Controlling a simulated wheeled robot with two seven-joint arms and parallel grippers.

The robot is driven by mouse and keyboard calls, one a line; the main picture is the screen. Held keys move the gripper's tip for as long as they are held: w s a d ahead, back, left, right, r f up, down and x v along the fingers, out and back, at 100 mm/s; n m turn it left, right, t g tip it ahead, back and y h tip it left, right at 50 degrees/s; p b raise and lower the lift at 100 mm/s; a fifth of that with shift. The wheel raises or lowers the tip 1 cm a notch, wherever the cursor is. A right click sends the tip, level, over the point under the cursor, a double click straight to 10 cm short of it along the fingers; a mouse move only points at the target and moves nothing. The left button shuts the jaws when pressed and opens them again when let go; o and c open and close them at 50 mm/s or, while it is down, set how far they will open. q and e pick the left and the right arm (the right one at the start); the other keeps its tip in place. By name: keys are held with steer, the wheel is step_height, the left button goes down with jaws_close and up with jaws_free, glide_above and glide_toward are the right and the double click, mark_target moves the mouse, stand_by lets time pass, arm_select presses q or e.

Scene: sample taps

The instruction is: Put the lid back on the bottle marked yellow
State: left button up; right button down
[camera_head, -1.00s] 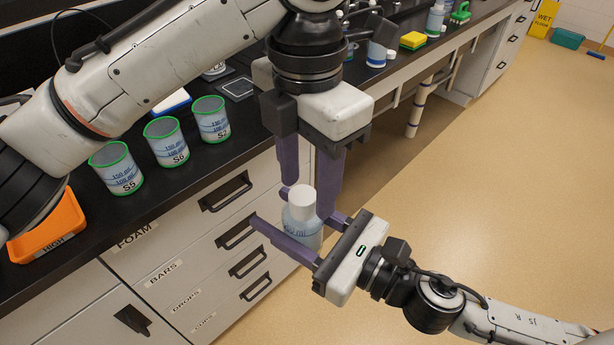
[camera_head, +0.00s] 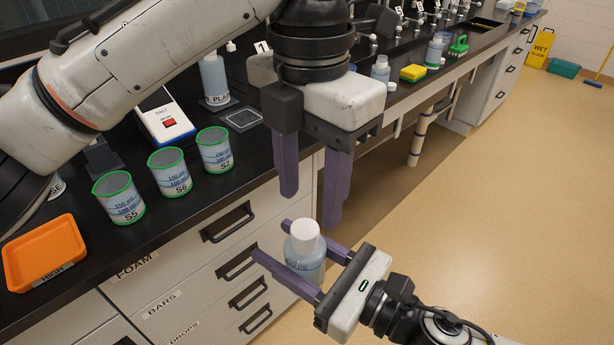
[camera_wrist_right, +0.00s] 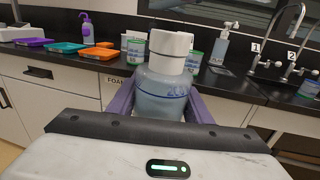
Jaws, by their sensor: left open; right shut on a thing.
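A translucent bottle (camera_head: 306,264) with pale blue contents stands upright between the fingers of my right gripper (camera_head: 274,240), which is shut on it in front of the drawers. A white lid (camera_head: 304,230) sits on the bottle's top. In the right wrist view the bottle (camera_wrist_right: 165,95) shows blue print, and the lid (camera_wrist_right: 171,46) looks seated on the neck. No yellow mark is visible on the sides I see. My left gripper (camera_head: 310,205) is open and empty, fingers pointing down, just above the lid and apart from it.
Beakers S5 (camera_head: 119,198), S6 (camera_head: 170,172) and S2 (camera_head: 214,149) stand on the black counter, with an orange tray (camera_head: 42,254) at left. A yellow sponge (camera_head: 413,73) and small bottles (camera_head: 380,69) stand farther back.

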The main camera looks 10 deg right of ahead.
arm_select(q)
steer(key=n, duration=0.6)
steer(key=shift+r, duration=0.25)
steer(key=n, duration=0.4)
steer(key=shift+a+r, duration=0.1)
steer(key=shift+r, duration=0.05)
steer(key=n, duration=0.4)
steer(key=shift+r+n, duration=0.2)
steer(key=shift+n, duration=0.2)
steer(key=n, duration=0.6)
steer(key=shift+a+r, duration=0.1)
steer(key=shift+r, duration=0.15)
steer(key=n, duration=0.5)
steer(key=shift+r, duration=0.2)
steer(key=n, duration=0.4)
steer(key=shift+r, duration=0.15)
steer(key=n, duration=0.4)
steer(key=shift+a+r+n, duration=0.1)
steer(key=shift+r+n, duration=0.05)
steer(key=shift+n, duration=0.15)
steer(key=n, duration=0.6)
steer(key=shift+s+r, duration=0.1)
steer(key=shift+r, duration=0.15)
steer(key=shift+f, duration=0.1)
